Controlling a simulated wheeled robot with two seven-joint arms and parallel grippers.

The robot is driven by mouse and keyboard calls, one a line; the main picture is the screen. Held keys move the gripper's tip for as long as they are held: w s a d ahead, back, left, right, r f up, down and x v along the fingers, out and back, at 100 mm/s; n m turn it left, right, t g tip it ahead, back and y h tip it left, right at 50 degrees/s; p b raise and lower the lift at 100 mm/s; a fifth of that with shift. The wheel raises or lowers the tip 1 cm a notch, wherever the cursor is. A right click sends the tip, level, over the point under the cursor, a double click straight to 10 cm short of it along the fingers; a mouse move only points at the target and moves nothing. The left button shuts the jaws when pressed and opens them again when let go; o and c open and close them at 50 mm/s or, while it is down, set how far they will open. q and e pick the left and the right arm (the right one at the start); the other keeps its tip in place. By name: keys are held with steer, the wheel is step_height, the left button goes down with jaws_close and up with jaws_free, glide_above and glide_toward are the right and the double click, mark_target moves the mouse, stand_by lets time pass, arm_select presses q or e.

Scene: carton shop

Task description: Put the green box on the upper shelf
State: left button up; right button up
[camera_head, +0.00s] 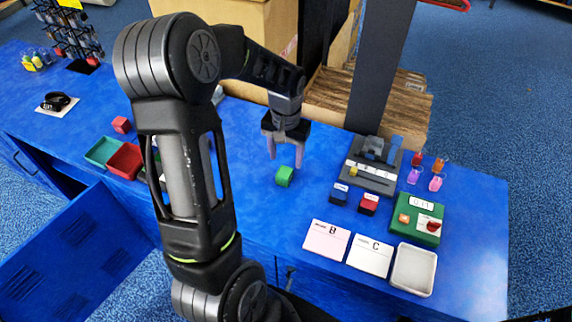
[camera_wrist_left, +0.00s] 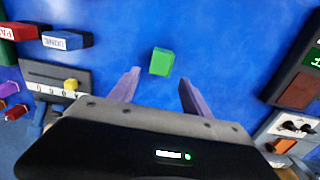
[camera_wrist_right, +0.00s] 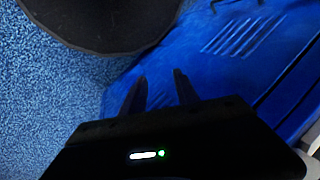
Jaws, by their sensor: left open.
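The green box (camera_head: 284,176) is a small cube on the blue table, near the middle of the head view. It also shows in the left wrist view (camera_wrist_left: 161,61), ahead of and between the fingertips. My left gripper (camera_head: 286,152) is open and empty, pointing down just above and behind the box, apart from it; its fingers also show in the left wrist view (camera_wrist_left: 158,84). My right gripper (camera_wrist_right: 159,80) shows only in its own wrist view, with two dark fingers apart and nothing seen between them. I cannot make out the upper shelf in any view.
Blue and red boxes (camera_head: 338,193) (camera_head: 369,204), a grey panel (camera_head: 372,166) and a green device (camera_head: 417,221) stand on the right. Cards (camera_head: 327,241) and a white tray (camera_head: 414,269) lie in front. Green and red trays (camera_head: 103,151) (camera_head: 125,160) are left. The table around the green box is clear.

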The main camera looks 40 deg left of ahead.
mark_target(286, 168)
arm_select(q)
step_height(286, 168, up, 6)
steer(key=shift+o, duration=0.4)
stand_by(0.4)
